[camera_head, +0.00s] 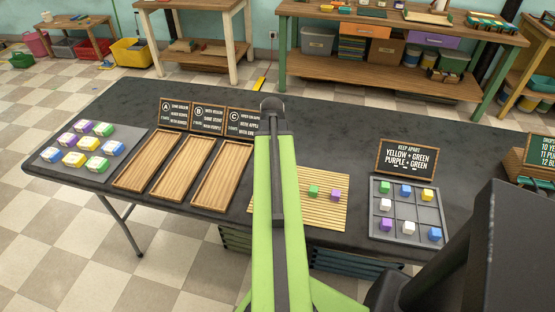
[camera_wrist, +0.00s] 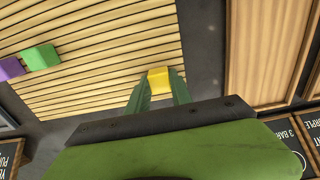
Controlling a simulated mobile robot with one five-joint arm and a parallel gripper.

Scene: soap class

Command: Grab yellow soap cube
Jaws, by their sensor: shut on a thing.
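In the wrist view my gripper (camera_wrist: 159,88) is shut on the yellow soap cube (camera_wrist: 158,78), which sits between its two green fingertips near the edge of a slatted wooden mat (camera_wrist: 100,78). I cannot tell whether the cube touches the mat. In the head view my green arm hides the gripper and this cube. A green cube (camera_head: 313,191) and a purple cube (camera_head: 335,195) lie on the right part of the mat (camera_head: 325,220), apart from the gripper.
Three empty wooden trays (camera_head: 187,170) stand left of the mat, with signs behind them. A grey board (camera_head: 48,160) with several soaps lies far left. A grey grid tray (camera_head: 409,228) with several cubes lies right, below a "KEEP APART" sign (camera_head: 407,159).

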